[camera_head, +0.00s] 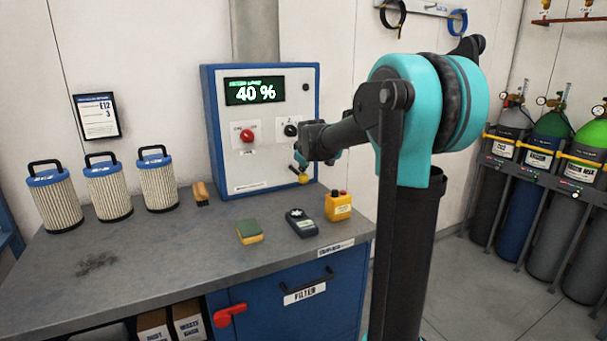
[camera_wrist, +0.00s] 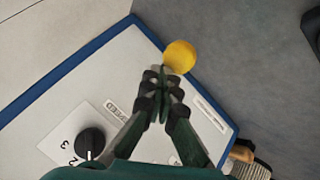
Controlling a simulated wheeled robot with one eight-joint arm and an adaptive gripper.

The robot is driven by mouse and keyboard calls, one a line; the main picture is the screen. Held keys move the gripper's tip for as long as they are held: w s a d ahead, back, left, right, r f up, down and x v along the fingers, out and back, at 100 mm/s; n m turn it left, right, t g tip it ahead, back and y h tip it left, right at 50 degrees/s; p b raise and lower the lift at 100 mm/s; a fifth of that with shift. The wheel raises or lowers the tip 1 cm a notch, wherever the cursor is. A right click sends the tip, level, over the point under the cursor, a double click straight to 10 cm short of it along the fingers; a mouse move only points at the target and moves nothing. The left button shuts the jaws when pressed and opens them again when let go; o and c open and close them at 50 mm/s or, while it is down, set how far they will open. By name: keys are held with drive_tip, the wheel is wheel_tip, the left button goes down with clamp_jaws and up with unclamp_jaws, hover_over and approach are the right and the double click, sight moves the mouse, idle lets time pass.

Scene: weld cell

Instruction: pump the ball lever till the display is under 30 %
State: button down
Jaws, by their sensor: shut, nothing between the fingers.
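The display (camera_head: 254,91) on the blue-edged control box (camera_head: 232,160) reads 40 %. The ball lever, a yellow ball (camera_head: 303,178), shows low at the right of the box front, just below my gripper (camera_head: 300,163). In the wrist view the yellow ball (camera_wrist: 180,57) lies just beyond the tips of my gripper (camera_wrist: 161,75). The fingers are shut and empty. Whether the tips touch the ball, I cannot tell. The lever's rod is mostly hidden by the fingers.
A red button (camera_head: 247,135) and a black knob (camera_head: 290,130) are on the box front. A yellow pendant (camera_head: 338,205), a dark meter (camera_head: 301,222) and a sponge (camera_head: 249,231) lie on the bench (camera_head: 150,265). Filters (camera_head: 157,182) stand left, gas cylinders (camera_head: 545,190) far right.

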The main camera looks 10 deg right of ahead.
sight(304, 176)
drive_tip(key=shift+f, duration=1.8)
idle(1.7)
idle(0.4)
drive_tip(key=shift+r, duration=2.65)
drive_tip(key=shift+r, duration=0.1)
drive_tip(key=shift+r, duration=2.4)
